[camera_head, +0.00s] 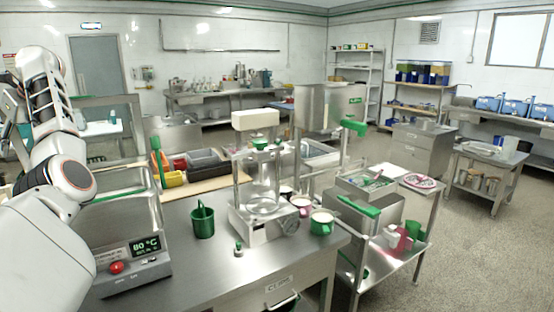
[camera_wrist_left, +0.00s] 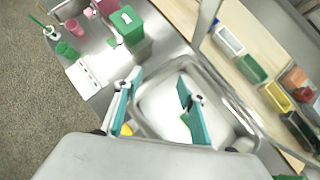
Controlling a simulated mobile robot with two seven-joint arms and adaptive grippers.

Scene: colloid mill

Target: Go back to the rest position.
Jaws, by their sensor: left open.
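My left arm rises along the left edge of the head view, bent upward at the elbow. My left gripper (camera_wrist_left: 158,84) shows clearly in the left wrist view, with its two teal-padded fingers spread apart. I see nothing held between them. Behind the fingers is a pale metal basin or tray (camera_wrist_left: 158,112); how far below I cannot tell. In the head view the gripper is mostly hidden behind my arm at the left edge. My right gripper is in neither view.
A heater box reading 80 °C (camera_head: 130,255) stands close to my left arm. A steel bench holds a green cup (camera_head: 202,222) and a glass-columned machine (camera_head: 262,190). Colored bins (camera_head: 172,178) lie behind.

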